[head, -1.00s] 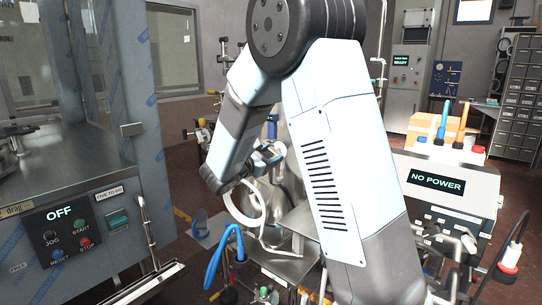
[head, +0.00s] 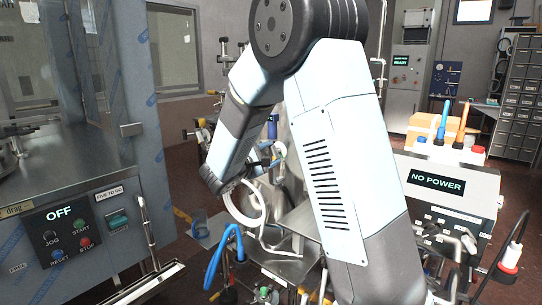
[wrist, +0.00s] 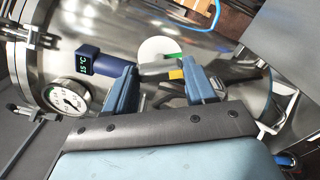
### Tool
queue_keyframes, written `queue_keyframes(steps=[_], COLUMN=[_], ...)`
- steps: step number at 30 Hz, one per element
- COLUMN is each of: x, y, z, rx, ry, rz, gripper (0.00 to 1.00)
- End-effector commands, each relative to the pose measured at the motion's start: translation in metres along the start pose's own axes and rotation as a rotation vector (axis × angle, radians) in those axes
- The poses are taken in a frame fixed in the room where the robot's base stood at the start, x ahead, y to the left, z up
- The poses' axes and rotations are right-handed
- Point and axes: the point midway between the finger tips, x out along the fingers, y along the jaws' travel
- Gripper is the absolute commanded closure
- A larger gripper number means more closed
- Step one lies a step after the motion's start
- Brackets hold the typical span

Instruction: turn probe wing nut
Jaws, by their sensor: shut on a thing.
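In the wrist view a shiny steel vessel (wrist: 215,45) fills the background. A dark blue probe head (wrist: 93,62) with a lit "15 °C" readout sits on it, left of my gripper. My gripper (wrist: 165,84) has its two blue fingers on either side of a grey piece (wrist: 154,69) with a yellow mark, and is shut on it. This piece appears to be the wing nut; its wings are not clearly seen. In the head view my gripper (head: 267,162) is small at the steel vessel (head: 266,196), partly behind my own arm.
A round pressure gauge (wrist: 67,98) is on the vessel near my left finger. A pale hose (head: 237,215) loops beside the vessel in the head view. A steel machine reading "OFF" (head: 60,235) stands left; a "NO POWER" cabinet (head: 450,205) stands right.

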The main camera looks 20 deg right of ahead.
Motion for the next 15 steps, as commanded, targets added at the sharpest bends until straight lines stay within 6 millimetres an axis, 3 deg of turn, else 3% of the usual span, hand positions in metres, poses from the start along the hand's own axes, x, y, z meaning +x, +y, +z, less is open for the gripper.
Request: queue_keyframes(steps=[13,14,15], x=[-0.0028,-0.0028,-0.0027], y=[-0.0015,-0.0015,-0.0015], z=[-0.0027,-0.0027,-0.0026], rx=[0.004,0.004,0.004], ry=[0.008,0.008,0.008], rz=[-0.001,-0.001,-0.001], gripper=[0.75,0.42,0.38])
